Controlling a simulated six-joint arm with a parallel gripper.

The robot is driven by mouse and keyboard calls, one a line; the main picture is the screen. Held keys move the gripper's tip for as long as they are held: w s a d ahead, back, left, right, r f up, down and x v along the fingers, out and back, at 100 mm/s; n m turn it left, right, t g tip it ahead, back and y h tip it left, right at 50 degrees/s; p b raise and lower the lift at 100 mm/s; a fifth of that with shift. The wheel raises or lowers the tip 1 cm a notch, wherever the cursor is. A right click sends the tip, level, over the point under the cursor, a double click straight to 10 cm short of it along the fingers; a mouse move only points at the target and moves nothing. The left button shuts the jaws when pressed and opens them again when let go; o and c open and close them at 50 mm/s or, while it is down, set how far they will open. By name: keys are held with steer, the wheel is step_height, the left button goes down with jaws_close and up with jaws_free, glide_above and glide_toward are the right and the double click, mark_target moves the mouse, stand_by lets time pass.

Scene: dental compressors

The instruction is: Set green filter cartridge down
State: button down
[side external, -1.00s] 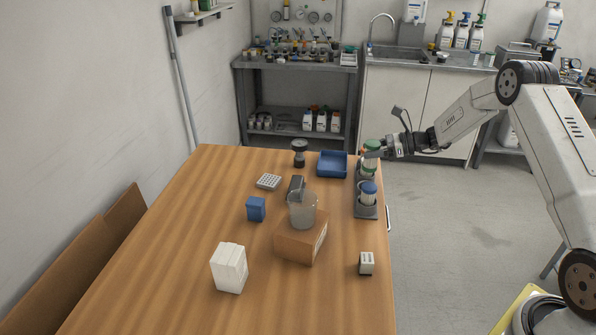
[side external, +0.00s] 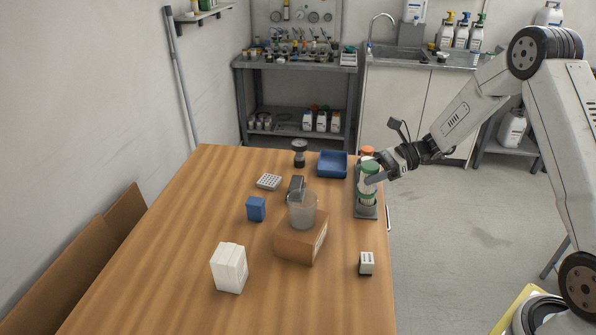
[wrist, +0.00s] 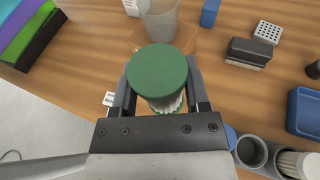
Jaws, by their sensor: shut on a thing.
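My gripper (side external: 374,178) is shut on the green filter cartridge (side external: 370,170), a pale ribbed cylinder with a green cap. It holds the cartridge roughly upright at the table's right edge. In the wrist view the green cap (wrist: 157,70) sits between the two fingers and hides most of the body. A dark grey holder (side external: 366,212) stands at that edge, partly hidden behind the cartridge. The wrist view shows an empty round cup (wrist: 250,151) in the holder, between a mostly hidden blue cap (wrist: 231,137) and a white ribbed cartridge (wrist: 289,162). An orange cap (side external: 367,151) shows behind my gripper.
A cardboard box (side external: 300,241) with a clear beaker (side external: 302,210) on it stands left of the holder. A small white block (side external: 366,263) lies in front. A blue tray (side external: 332,164) is behind. The table's front left is clear around a white box (side external: 229,268).

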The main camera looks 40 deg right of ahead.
steer(key=shift+w, duration=0.15)
steer(key=w+d+f, duration=0.1)
steer(key=w+f, duration=0.8)
steer(key=w, duration=0.4)
steer(key=shift+w+d+f, duration=0.2)
steer(key=shift+d+f, duration=0.05)
steer(key=shift+d, duration=0.05)
steer(key=shift+f, duration=0.1)
steer(key=shift+w+f, duration=0.15)
steer(key=shift+f, duration=1.5)
steer(key=shift+f, duration=0.1)
steer(key=shift+c, duration=1.8)
jaws_free()
steer(key=shift+f, duration=0.1)
